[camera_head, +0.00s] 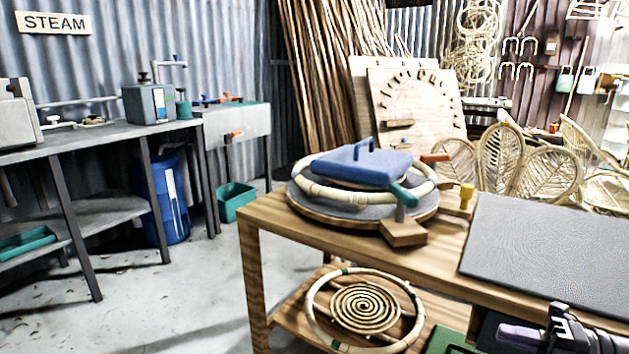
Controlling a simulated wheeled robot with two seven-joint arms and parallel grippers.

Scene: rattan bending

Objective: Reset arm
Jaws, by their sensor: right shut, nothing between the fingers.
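My right gripper (563,322) shows at the bottom right corner, dark, at the front edge of the wooden workbench (252,208) and below the grey mat (548,250). It is shut and holds nothing. It is apart from the bending jig. My left gripper is not in view. On the bench, a rattan ring (322,192) lies on a round grey bending jig (345,211), with a blue block (361,165) on top and a green-handled clamp (404,195) at its front.
A rattan ring with a spiral (364,307) lies on the lower shelf. A steam station with a metal table (90,135) stands at left, with a blue barrel (165,200) and a green bin (236,202) near it. Woven chairs (505,155) stand behind the bench.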

